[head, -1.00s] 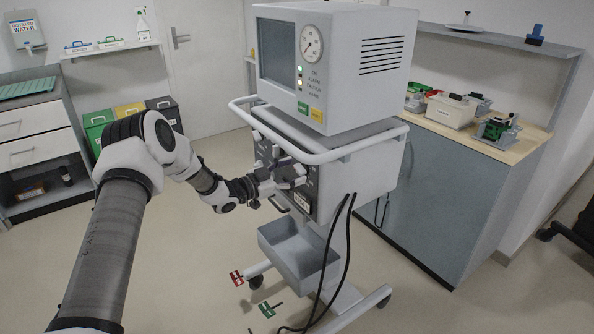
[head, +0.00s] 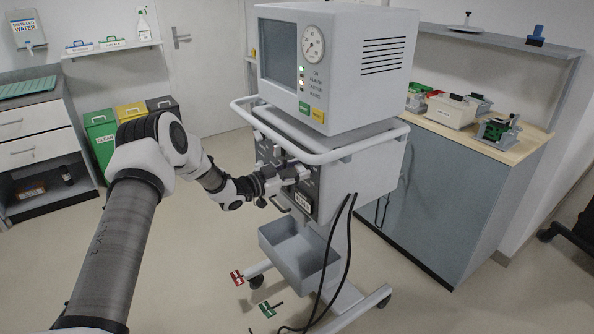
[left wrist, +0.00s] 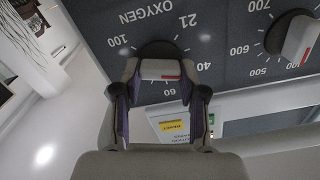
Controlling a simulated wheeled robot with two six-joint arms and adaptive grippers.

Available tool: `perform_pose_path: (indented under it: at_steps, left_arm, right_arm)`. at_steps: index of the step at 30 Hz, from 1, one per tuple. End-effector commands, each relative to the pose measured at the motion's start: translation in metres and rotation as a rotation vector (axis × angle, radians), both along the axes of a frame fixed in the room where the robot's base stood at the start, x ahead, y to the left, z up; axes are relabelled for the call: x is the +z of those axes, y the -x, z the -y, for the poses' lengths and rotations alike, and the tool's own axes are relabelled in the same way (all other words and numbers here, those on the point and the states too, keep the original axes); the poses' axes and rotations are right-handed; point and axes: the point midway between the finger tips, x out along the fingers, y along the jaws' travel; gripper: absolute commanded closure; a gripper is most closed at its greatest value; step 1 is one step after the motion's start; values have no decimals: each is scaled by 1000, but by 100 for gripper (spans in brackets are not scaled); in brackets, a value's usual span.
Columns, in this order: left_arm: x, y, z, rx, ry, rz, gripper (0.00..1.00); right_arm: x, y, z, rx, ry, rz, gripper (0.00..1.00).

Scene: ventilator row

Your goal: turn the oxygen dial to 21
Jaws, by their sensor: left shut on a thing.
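The oxygen dial (left wrist: 158,70) shows in the left wrist view, a grey bar knob with a red mark at its right end on a dark panel (left wrist: 100,14). The numbers 21, 40, 60 and 100 show around it. The red mark is on the side of 40 and 60, away from 21; the exact value is unclear. My left gripper (left wrist: 160,97) has its purple-padded fingers on both sides of the knob and is shut on it. In the head view my left gripper (head: 297,174) is at the ventilator's front panel and hides the dial. My right gripper is not in view.
A second knob (left wrist: 296,40) is right of the oxygen dial. A white rail (head: 335,154) runs above the panel, and a grey bin (head: 300,262) hangs below. Black hoses (head: 340,240) hang at the right.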

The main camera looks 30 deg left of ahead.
Motion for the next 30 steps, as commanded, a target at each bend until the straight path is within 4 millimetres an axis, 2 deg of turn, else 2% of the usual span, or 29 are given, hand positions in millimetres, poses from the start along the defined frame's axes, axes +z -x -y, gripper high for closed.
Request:
perform_pose_path:
  at_steps: [8, 30]
  left_arm:
    - [0, 0, -1, 0, 143, -60, 93]
    - [0, -2, -4, 1, 768, -322, 93]
  right_arm:
    - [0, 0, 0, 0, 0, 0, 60]
    - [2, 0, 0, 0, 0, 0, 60]
